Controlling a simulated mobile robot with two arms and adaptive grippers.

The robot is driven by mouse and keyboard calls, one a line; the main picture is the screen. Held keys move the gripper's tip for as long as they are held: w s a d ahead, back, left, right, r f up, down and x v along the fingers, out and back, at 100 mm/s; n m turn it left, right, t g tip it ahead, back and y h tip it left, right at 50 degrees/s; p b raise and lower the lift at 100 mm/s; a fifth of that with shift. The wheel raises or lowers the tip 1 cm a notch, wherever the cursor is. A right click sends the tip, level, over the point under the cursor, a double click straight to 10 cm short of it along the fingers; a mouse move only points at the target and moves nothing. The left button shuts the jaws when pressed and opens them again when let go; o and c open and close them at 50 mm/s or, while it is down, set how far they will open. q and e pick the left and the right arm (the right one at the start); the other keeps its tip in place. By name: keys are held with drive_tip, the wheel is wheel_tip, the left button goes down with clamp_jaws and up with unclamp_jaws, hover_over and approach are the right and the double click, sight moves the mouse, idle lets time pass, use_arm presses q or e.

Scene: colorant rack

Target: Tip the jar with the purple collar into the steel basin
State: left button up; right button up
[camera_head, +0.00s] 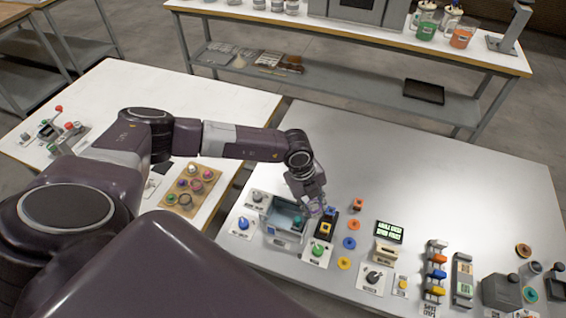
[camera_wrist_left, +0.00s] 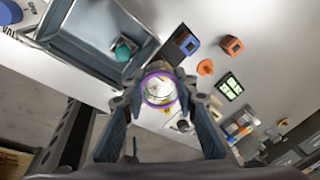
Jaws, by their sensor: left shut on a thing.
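The jar with the purple collar (camera_wrist_left: 160,89) is between the fingers of my left gripper (camera_wrist_left: 158,97), which is shut on it. In the left wrist view the round purple collar faces the camera, with pale contents or glass inside it; the jar's exact tilt is hard to tell. In the head view my left gripper (camera_head: 314,206) hangs just right of the steel basin (camera_head: 280,214), apart from its interior. The basin also shows at upper left in the left wrist view (camera_wrist_left: 80,38), with a teal object (camera_wrist_left: 122,50) inside. My right gripper is not in view.
A black base with a yellow and blue piece (camera_head: 326,228) stands right of the basin. A green knob card (camera_head: 317,249) lies in front. Orange, blue and yellow rings, then racks (camera_head: 436,270), continue rightward. A wooden jar tray (camera_head: 190,188) is left.

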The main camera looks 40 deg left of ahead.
use_arm(q)
drive_tip(key=shift+w+d+r+g+y, duration=0.2)
drive_tip(key=shift+d+g+y, duration=0.1)
drive_tip(key=shift+d+y, duration=0.15)
drive_tip(key=shift+w+d+f+g+y, duration=0.15)
drive_tip(key=shift+w+d+g+y, duration=0.15)
drive_tip(key=shift+d+g+y, duration=0.25)
drive_tip(key=shift+r, duration=2.5)
